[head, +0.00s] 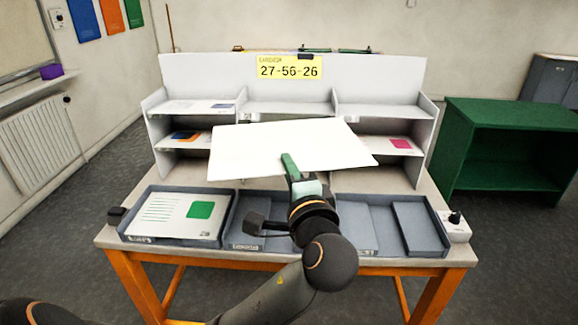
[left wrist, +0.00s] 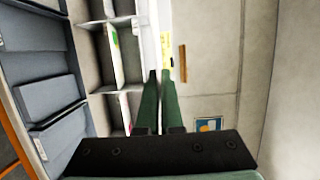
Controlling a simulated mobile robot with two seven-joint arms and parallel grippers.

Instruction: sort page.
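My left gripper (head: 291,168) is at the near edge of a blank white page (head: 290,146) and appears shut on it. The page is tilted in front of the shelf unit (head: 240,62), above the desk. In the left wrist view the green fingers (left wrist: 160,73) are close together; the page there cannot be told clearly. A page with a green square (head: 165,213) lies in the left grey tray (head: 130,229). A page with a magenta square (head: 400,145) lies in the lower right compartment. A blue and orange page (head: 188,137) lies in the lower left one. My right gripper is not in view.
The middle and right trays (head: 420,226) look empty where visible. A yellow sign (head: 290,67) reads 27-56-26. A small box with a black knob (head: 455,225) stands at the desk's right end. A green cabinet (head: 510,115) stands to the right. The held page hides the middle lower compartment.

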